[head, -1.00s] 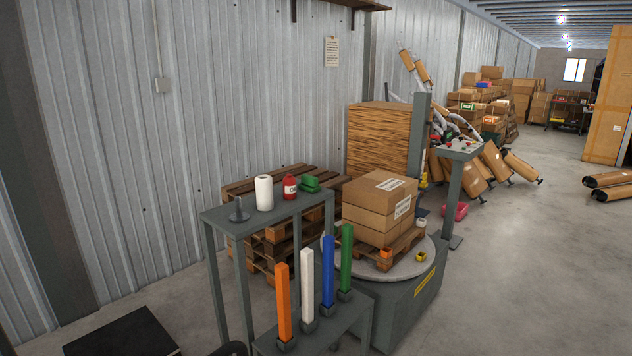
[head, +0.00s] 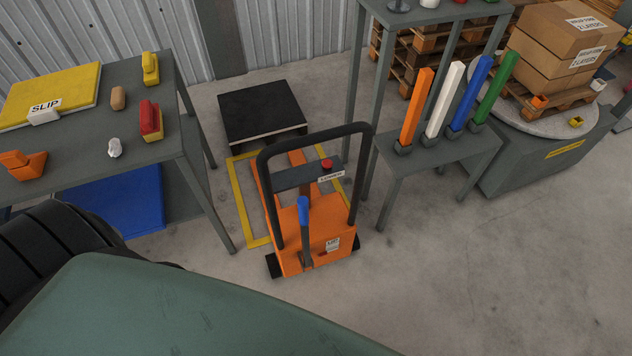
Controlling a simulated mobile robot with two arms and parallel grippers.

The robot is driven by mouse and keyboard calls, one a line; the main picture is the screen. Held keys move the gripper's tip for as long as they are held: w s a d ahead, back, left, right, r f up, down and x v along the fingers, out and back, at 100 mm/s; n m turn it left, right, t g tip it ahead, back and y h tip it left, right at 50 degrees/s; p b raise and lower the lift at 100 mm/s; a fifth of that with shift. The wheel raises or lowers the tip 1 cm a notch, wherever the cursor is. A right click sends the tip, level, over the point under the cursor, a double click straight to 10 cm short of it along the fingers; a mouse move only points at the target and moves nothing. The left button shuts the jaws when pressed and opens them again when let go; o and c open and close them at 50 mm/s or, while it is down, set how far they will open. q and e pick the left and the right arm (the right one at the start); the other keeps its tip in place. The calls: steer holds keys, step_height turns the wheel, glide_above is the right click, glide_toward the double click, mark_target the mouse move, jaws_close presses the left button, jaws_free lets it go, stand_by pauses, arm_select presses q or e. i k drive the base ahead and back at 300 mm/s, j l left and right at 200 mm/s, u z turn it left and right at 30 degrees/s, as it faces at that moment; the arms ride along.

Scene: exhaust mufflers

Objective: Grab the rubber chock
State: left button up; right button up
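No thing here is marked as the rubber chock, and I cannot tell for sure which one it is. An orange wedge-like piece (head: 22,165) lies at the left edge of the grey table. A yellow block (head: 150,69), a red and yellow block (head: 151,121), and a tan rounded block (head: 118,98) stand on the same table. A small orange block (head: 540,101) and a small yellow block (head: 577,121) sit by the pallet on the round turntable at the right. Neither of my grippers is in view.
An orange pallet jack (head: 312,232) with a black handle stands in the middle, by a yellow floor frame and a black platform (head: 262,110). A small stand (head: 440,150) holds orange, white, blue and green posts. The grey floor (head: 470,270) at the lower right is clear.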

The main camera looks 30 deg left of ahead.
mark_target(22, 167)
steer(key=u, duration=2.7)
